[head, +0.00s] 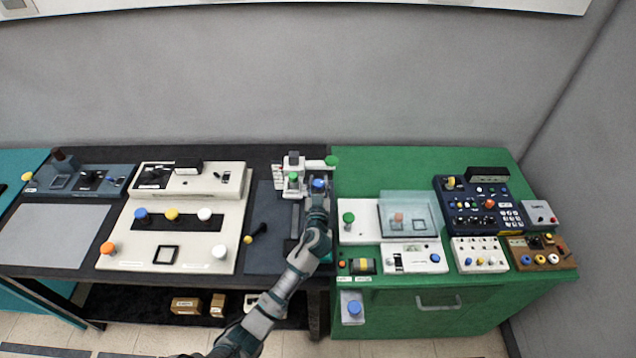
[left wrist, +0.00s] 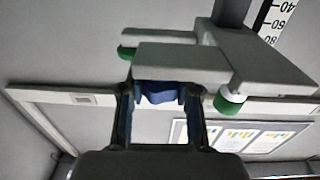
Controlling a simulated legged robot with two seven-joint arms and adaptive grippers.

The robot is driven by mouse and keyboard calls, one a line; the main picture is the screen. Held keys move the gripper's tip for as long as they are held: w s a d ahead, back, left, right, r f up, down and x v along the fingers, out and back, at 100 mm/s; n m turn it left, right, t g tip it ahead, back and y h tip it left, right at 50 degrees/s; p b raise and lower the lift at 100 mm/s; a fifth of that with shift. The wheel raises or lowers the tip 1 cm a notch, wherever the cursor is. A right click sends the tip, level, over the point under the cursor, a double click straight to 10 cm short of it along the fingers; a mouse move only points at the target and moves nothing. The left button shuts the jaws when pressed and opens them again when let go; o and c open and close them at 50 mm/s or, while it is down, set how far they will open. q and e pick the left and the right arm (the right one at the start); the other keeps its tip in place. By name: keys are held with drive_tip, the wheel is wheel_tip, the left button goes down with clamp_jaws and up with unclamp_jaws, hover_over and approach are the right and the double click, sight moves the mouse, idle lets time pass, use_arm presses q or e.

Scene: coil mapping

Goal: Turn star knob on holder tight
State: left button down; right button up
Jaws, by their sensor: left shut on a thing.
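The holder (head: 292,163) is a light grey stand with a scale on the dark bench; its grey arm (left wrist: 180,62) fills the upper part of the left wrist view. A blue star knob (left wrist: 160,92) sits at the edge of this arm and also shows in the head view (head: 318,183). My left gripper (head: 318,191) reaches it from the front. In the left wrist view its two fingers (left wrist: 159,98) are shut on the blue knob, one on each side. The knob's lower part is partly hidden. My right gripper is not in view.
Green knobs on the holder stand close by, one right of my fingers (left wrist: 229,103) and one at upper left (left wrist: 127,53). A panel with coloured knobs (head: 182,252) lies to the left. A green cabinet (head: 450,162) with instruments stands to the right.

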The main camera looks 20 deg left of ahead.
use_arm(q)
drive_tip(key=m+h+p, duration=0.2)
drive_tip(key=h, duration=0.1)
drive_tip(key=m+h+p, duration=0.2)
drive_tip(key=h, duration=0.1)
drive_tip(key=shift+s+t, duration=0.1)
drive_tip(key=shift+t, duration=0.2)
drive_tip(key=shift+f+m+g+h+p, duration=0.2)
drive_tip(key=shift+m+g+h+p, duration=0.3)
drive_tip(key=shift+m+h+p, duration=1.05)
drive_tip(key=shift+d+n+h, duration=0.1)
drive_tip(key=shift+n+h, duration=0.25)
drive_tip(key=shift+h, duration=0.1)
drive_tip(key=shift+f, duration=0.1)
drive_tip(key=c, duration=0.8)
unclamp_jaws()
drive_tip(key=shift+r, duration=0.3)
